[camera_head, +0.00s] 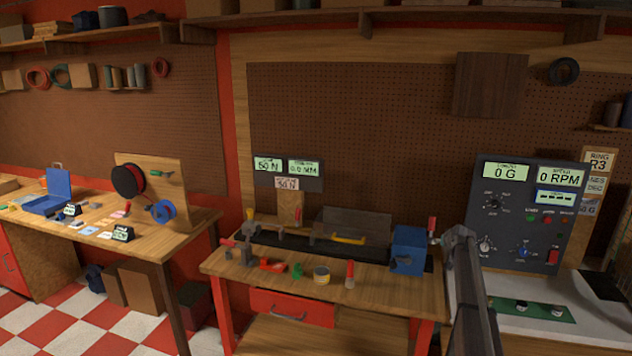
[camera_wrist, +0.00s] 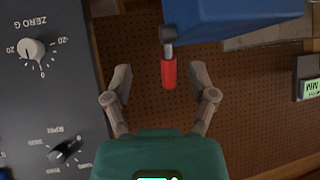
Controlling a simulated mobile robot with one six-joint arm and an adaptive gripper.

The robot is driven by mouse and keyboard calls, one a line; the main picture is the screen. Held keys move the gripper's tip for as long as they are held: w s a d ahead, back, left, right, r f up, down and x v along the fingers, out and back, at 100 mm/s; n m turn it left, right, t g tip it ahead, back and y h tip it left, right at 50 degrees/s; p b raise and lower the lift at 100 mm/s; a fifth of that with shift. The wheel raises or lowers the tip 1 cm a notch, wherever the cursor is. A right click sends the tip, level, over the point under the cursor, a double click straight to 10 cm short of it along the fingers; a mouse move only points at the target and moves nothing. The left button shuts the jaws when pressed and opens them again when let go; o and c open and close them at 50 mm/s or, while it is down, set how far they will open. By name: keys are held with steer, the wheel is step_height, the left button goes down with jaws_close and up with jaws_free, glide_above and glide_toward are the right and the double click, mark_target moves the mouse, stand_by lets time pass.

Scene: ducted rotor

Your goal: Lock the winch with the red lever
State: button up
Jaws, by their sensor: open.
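The blue winch (camera_head: 408,240) stands at the right end of the wooden bench. The red lever (camera_head: 432,224) stands up at its right side. The wrist view is upside down and shows the winch's blue body (camera_wrist: 235,12) at the top. There the red grip of the lever (camera_wrist: 168,74) hangs from a grey joint at the winch's edge. My gripper (camera_wrist: 160,79) is open, with one finger on each side of the red grip in the picture. I see no contact with the grip, and the depth between them is hard to tell.
A dark control panel (camera_head: 512,215) with knobs and displays stands right of the winch, close to my arm. It also fills the left of the wrist view (camera_wrist: 40,110).

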steer(key=s+a+r+t+h, duration=0.1)
steer(key=s+a+r+t, duration=0.4)
steer(key=a+r, duration=0.4)
steer(key=s+a+r+m+t+h, duration=0.1)
steer(key=s+r+m+h, duration=0.2)
steer(key=s+h, duration=0.35)
steer(key=s+a+f+g, duration=0.3)
steer(key=s+f, duration=0.1)
steer(key=s, duration=0.3)
steer(key=s+a+f+m+g, duration=0.1)
steer(key=s+a+f+g, duration=0.1)
steer(key=s+f+g, duration=0.4)
steer(key=s+a+f+g, duration=0.1)
steer(key=s+a+f, duration=0.2)
steer(key=s, duration=0.6)
steer(key=s+a+f+n+g+y, duration=0.3)
steer(key=s+a+y, duration=0.1)
steer(key=s+a, duration=0.3)
steer(key=s+a+f+n+g+y, duration=0.3)
steer(key=s+a, duration=0.4)
steer(key=s, duration=0.5)
steer(key=shift+a+f+g+y, duration=0.15)
steer(key=shift+a+g+y, duration=0.2)
steer(key=shift+y, duration=0.2)
steer(key=shift+w, duration=0.15)
